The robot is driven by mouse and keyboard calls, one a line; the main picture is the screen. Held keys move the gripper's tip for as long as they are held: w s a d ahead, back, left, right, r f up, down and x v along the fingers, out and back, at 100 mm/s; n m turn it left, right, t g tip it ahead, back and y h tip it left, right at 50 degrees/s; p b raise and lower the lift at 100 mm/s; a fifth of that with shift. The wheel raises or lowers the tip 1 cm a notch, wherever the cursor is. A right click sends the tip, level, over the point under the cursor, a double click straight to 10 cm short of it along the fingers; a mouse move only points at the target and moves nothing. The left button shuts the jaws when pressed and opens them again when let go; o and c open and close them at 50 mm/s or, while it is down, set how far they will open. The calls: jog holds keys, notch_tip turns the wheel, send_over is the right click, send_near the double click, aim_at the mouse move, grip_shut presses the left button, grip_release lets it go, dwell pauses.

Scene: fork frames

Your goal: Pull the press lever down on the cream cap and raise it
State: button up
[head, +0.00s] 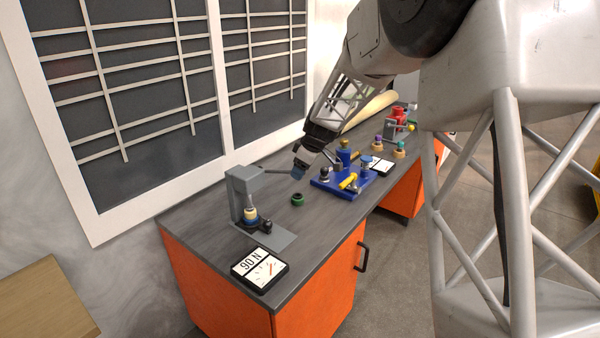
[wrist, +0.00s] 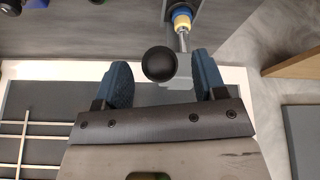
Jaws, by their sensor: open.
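The grey press (head: 242,190) stands at the near left end of the bench. Its grey lever (head: 280,172) sticks out to the right from the top, roughly level. The cream cap (head: 250,213) is under the press head, on a blue part; it also shows in the wrist view (wrist: 182,20). My gripper (head: 301,170) is at the lever's outer end. In the wrist view the lever's black ball knob (wrist: 159,64) lies between the two blue fingers, with gaps on both sides. My gripper is open. The knob is hidden in the head view.
A gauge reading 90 N (head: 260,268) lies in front of the press. A green ring (head: 297,199) lies on the bench right of it. A blue fixture board (head: 343,183) with several parts stands farther right. A window frame (head: 225,85) borders the bench's back.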

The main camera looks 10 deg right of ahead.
jog(key=shift+x, duration=0.9)
jog(key=shift+c, duration=0.3)
grip_shut()
